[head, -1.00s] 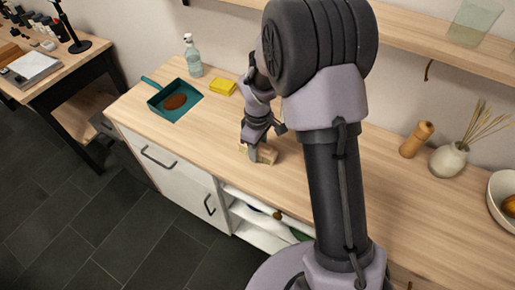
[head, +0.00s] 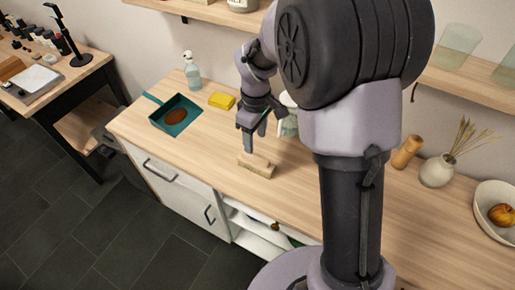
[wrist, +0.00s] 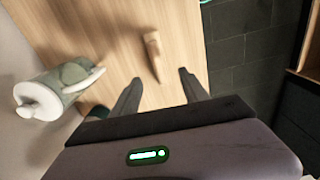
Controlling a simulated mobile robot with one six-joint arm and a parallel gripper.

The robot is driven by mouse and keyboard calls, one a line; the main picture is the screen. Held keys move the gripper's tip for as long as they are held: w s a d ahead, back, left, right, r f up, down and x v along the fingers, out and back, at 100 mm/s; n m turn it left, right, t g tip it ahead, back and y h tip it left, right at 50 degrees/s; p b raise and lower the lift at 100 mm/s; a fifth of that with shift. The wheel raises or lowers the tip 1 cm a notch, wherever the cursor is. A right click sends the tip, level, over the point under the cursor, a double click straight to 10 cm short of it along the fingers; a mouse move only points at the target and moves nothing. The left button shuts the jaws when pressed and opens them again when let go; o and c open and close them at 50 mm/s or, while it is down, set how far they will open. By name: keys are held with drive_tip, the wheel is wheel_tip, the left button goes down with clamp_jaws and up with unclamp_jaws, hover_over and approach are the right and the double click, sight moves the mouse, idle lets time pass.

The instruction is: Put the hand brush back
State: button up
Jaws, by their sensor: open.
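A light wooden block-like piece, which looks like the hand brush (head: 257,166), lies on the wooden counter (head: 215,150) near its front edge. In the wrist view the brush (wrist: 153,55) lies beyond my fingertips, seen narrow and long. My gripper (head: 247,148) points down just above and behind the brush.
A spray bottle (head: 192,72) and a yellow sponge (head: 221,100) stand at the back left. A pale green-and-white container (wrist: 58,92) stands close beside my gripper, partly hidden in the head view (head: 289,124). A vase (head: 437,170) and bowl (head: 492,202) are at the right.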

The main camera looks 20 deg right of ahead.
drive_tip(key=s+a+r+m+t, duration=0.15)
drive_tip(key=s+r+m, duration=0.25)
drive_tip(key=s+r, duration=0.45)
drive_tip(key=s+a+r+m+t+y, duration=0.1)
drive_tip(key=s+r+m+t, duration=0.1)
drive_tip(key=s, duration=0.4)
drive_tip(key=s+a+r+m+t+y, duration=0.1)
drive_tip(key=s+r+m+t, duration=0.1)
drive_tip(key=s+r+m, duration=0.3)
drive_tip(key=shift+s+a+r+m, duration=0.2)
drive_tip(key=shift+s+m, duration=0.7)
drive_tip(key=shift+s, duration=0.3)
drive_tip(key=shift+f, duration=0.1)
